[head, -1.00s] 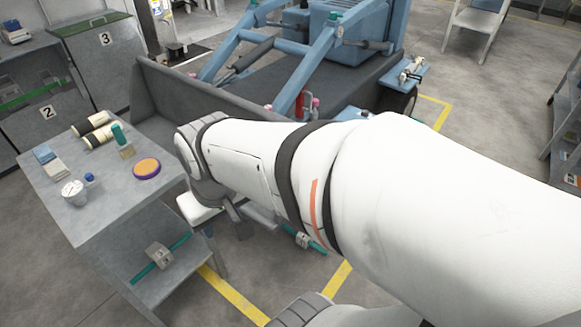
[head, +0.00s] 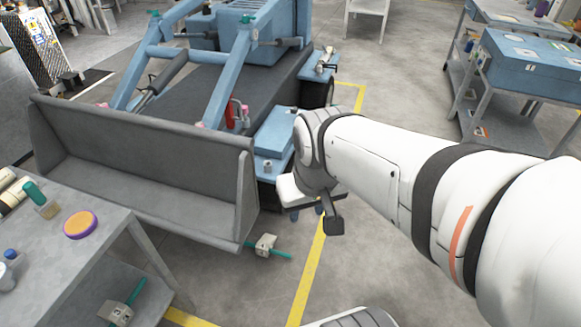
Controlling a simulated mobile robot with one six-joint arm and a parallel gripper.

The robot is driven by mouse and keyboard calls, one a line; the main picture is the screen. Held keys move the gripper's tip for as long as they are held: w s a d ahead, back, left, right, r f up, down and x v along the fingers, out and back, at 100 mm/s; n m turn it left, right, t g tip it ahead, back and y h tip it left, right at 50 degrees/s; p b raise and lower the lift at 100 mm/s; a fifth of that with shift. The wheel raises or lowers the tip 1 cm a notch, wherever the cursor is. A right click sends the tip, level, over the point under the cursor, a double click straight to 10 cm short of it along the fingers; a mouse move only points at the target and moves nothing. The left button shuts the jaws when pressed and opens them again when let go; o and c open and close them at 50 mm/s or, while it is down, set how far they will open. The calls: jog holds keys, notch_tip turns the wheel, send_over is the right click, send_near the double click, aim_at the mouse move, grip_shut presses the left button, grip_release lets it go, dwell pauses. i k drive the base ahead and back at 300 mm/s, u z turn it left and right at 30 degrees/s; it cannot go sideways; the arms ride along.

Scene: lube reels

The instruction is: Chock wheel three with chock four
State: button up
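A chock with a teal handle (head: 265,245) lies on the floor by the right end of the loader's grey bucket. A similar chock (head: 118,313) is on the lower shelf of the left table. I cannot read a number on either. A dark wheel (head: 328,93) shows partly at the loader's right side; the other wheels are hidden and no wheel number is readable. My gripper (head: 318,217) hangs over the floor right of the bucket, apart from both chocks. It is seen from above and mostly hidden by my wrist, so its opening is unclear.
The loader's bucket (head: 145,195) fills the middle left. The grey table (head: 75,265) at front left carries a purple and orange disc (head: 80,225) and bottles. A cart with a blue case (head: 530,68) stands at right. Floor with a yellow line (head: 312,262) is open between.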

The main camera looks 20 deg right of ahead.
aim_at(263, 248)
jog(key=z, duration=0.05)
jog(key=i, duration=1)
